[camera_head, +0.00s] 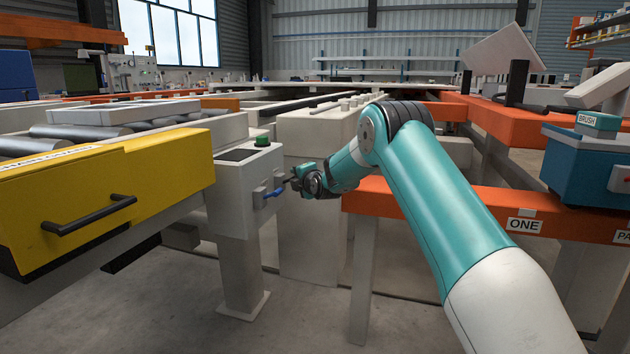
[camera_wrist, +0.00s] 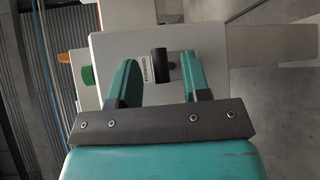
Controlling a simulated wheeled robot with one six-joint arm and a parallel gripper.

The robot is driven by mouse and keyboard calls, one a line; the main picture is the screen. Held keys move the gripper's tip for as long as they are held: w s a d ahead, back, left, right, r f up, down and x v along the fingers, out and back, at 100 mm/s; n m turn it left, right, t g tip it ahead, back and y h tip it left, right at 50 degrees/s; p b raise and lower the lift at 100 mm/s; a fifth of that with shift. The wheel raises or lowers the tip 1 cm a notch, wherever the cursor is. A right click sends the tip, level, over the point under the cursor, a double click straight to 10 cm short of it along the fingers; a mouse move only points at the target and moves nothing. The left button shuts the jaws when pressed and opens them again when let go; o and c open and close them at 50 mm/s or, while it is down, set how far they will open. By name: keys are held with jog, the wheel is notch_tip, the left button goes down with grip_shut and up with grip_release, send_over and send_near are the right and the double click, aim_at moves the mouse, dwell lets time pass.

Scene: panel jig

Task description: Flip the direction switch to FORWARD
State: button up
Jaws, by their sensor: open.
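The direction switch is on the upright face of a pale grey control box (camera_head: 244,180) on a post. The lever's exact position is unclear.
A green button (camera_head: 262,141) sits on top of the control box. An orange bench (camera_head: 470,215) labelled ONE runs at the right, under my arm, with a blue BRUSH box (camera_head: 580,165).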

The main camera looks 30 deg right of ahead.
jog(key=p+v, duration=0.3)
jog(key=v, duration=1.2)
jog(key=shift+w, duration=0.1)
jog(key=s+a+r+m+g+y+p, duration=0.1)
jog(key=s+a+r+y, duration=0.1)
jog(key=a, duration=0.4)
jog(key=s+a+r+m+g+y+p, duration=0.1)
jog(key=a+r+g+y, duration=0.1)
jog(key=a, duration=0.4)
jog(key=s+a+r+m+g+y+p, duration=0.1)
jog(key=s+a+r+m+g+y, duration=0.15)
jog(key=s+a, duration=0.45)
jog(key=s+a+r+m+g+y, duration=0.1)
jog(key=s+a+m+g, duration=0.15)
jog(key=s+a, duration=0.45)
jog(key=s+a+r+m+g+p, duration=0.1)
jog(key=s+m+g, duration=0.15)
jog(key=s, duration=0.55)
jog(key=s+a+r+m+g+h+p, duration=0.1)
jog(key=s+a+g, duration=0.15)
jog(key=s, duration=0.45)
jog(key=s+a+r+m+g+p, duration=0.1)
jog(key=s+g, duration=0.2)
jog(key=s, duration=0.5)
notch_tip(320, 180, up, 36)
jog(key=p, duration=3.6)
jog(key=shift+w+d+p, duration=0.2)
jog(key=shift+w+p, duration=0.15)
jog(key=shift+w, duration=0.05)
